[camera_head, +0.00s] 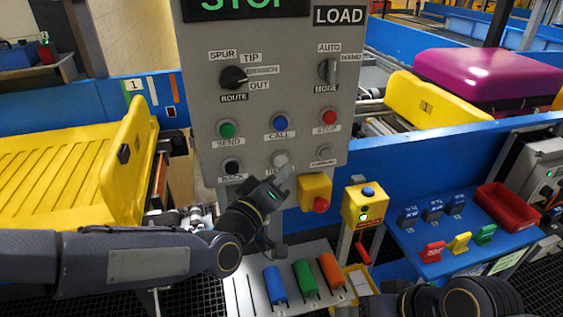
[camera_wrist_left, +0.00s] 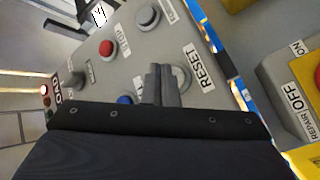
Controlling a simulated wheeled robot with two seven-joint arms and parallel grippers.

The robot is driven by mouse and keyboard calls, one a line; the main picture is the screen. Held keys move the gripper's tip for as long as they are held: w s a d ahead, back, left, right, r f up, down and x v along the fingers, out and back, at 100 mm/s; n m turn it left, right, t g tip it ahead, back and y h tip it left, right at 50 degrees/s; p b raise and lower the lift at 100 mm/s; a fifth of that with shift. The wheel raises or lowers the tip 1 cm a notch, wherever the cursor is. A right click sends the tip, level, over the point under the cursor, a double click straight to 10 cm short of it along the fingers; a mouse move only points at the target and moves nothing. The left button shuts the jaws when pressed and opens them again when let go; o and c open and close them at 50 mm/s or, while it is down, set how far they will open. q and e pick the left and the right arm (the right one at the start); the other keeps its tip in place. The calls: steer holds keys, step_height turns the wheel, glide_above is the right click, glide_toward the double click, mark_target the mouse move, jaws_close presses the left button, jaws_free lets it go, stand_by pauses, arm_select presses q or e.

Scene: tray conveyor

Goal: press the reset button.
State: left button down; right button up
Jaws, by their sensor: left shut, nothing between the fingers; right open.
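The reset button (camera_head: 281,158) is a pale grey round button in the bottom row of the upright grey control panel (camera_head: 210,100). In the left wrist view the reset button (camera_wrist_left: 181,77) shows beside its RESET label (camera_wrist_left: 200,68), partly hidden by my fingers. My left gripper (camera_head: 286,174) is shut and empty, its fingertips just in front of the button and slightly below it in the head view. In the left wrist view the left gripper (camera_wrist_left: 160,70) overlaps the button's edge; I cannot tell whether it touches. My right forearm shows at the bottom right, its fingers out of view.
Close around are the blue call button (camera_head: 280,123), the red stop button (camera_head: 329,117), a black button (camera_head: 232,166) and another grey button (camera_head: 325,154). A yellow box with a red knob (camera_head: 321,204) sits just below right. Coloured handles (camera_head: 303,275) stand below.

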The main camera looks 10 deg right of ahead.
stand_by(0.5)
arm_select(q)
steer(key=shift+w+b, duration=0.45)
steer(key=shift+w+b, duration=0.35)
steer(key=shift+w, duration=0.15)
stand_by(0.6)
steer(key=shift+s, duration=0.1)
steer(key=shift+s+b, duration=0.45)
steer(key=shift+s, duration=0.35)
steer(key=shift+s, duration=0.1)
